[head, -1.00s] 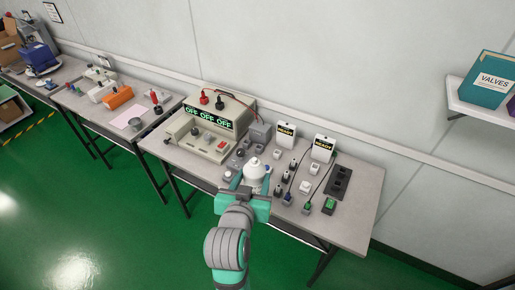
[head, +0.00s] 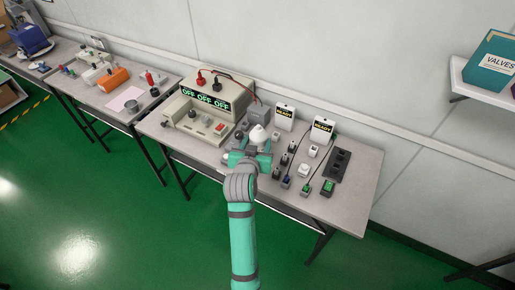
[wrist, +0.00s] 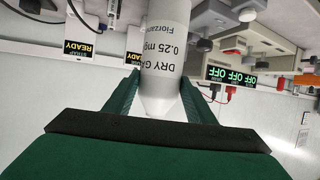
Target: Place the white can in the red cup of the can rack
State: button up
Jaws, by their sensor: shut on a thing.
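The white can (head: 258,133) is held in my gripper (head: 250,151), over the middle of the grey bench, with its tapered top up. In the wrist view the can (wrist: 165,45) stands between the two green fingers, and its label reads "DRY GAS" and "0.25 mg". The fingers are shut on it near its tapered end. Its lower part is hidden by my gripper in the head view. Small grey and dark pieces lie just left of the can, partly hidden by my arm. I cannot make out a red cup or tell which piece is the can rack.
A beige test unit (head: 209,105) with three green "OFF" displays stands left of the can. Two white "READY" boxes (head: 322,130) stand at the back right. Several small testers, including a green-topped one (head: 328,188), and a dark strip (head: 340,165) occupy the right side.

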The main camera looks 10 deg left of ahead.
jog(key=shift+w+f, duration=0.45)
jog(key=shift+f, duration=1.55)
jog(key=o, duration=1.2)
jog(key=shift+f, duration=0.15)
